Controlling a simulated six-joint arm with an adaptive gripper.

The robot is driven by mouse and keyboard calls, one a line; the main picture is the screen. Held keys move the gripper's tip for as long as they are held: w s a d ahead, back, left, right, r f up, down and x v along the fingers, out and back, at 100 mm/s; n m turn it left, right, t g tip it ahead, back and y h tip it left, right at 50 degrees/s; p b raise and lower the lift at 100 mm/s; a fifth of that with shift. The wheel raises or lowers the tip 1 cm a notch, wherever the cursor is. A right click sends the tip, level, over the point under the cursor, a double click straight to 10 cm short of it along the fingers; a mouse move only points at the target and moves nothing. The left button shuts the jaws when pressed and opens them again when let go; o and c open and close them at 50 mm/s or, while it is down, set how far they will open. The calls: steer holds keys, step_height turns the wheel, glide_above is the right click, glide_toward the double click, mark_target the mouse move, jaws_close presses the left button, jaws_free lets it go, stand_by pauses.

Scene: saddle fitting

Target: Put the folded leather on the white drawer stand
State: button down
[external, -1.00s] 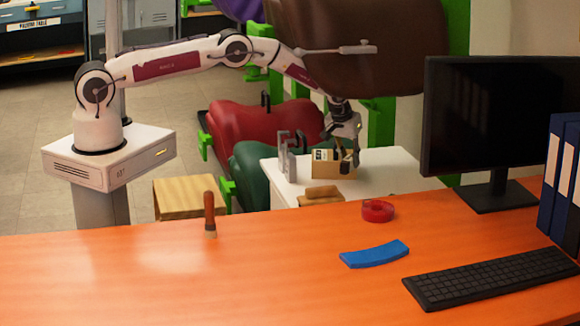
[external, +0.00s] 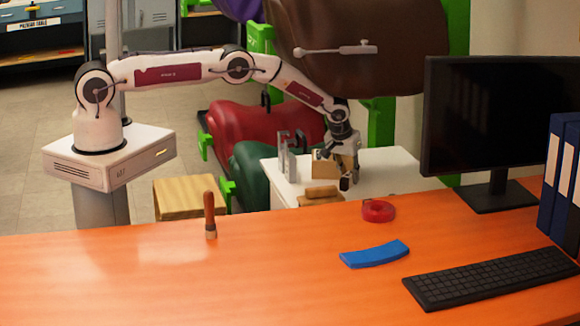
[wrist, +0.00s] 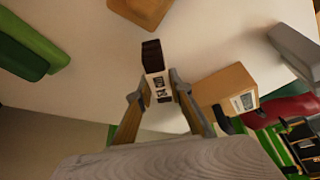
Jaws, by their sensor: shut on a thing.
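A dark brown folded leather piece (wrist: 153,56) with a white printed band is between the fingertips of my gripper (wrist: 158,86) in the wrist view. My gripper is shut on it. In the external view my gripper (external: 348,182) is low over the white drawer stand (external: 398,182), in front of a cardboard box. The leather is hard to make out there behind the fingers. The stand's pale top also fills much of the wrist view (wrist: 215,35). I cannot tell whether the leather touches it.
The cardboard box (wrist: 224,88) stands close beside my right finger. A grey metal piece (external: 285,158) and a wooden-backed item (external: 321,194) are also on the stand. The orange desk (external: 270,270) with a tape roll (external: 378,210) and monitor (external: 490,125) lies in front.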

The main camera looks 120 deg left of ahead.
steer(key=shift+f, duration=1.3)
steer(key=shift+f, duration=0.15)
steer(key=c, duration=1.8)
jaws_free()
steer(key=shift+c, duration=0.2)
steer(key=shift+d+r, duration=0.1)
steer(key=shift+r, duration=0.3)
steer(key=shift+v, duration=5.7)
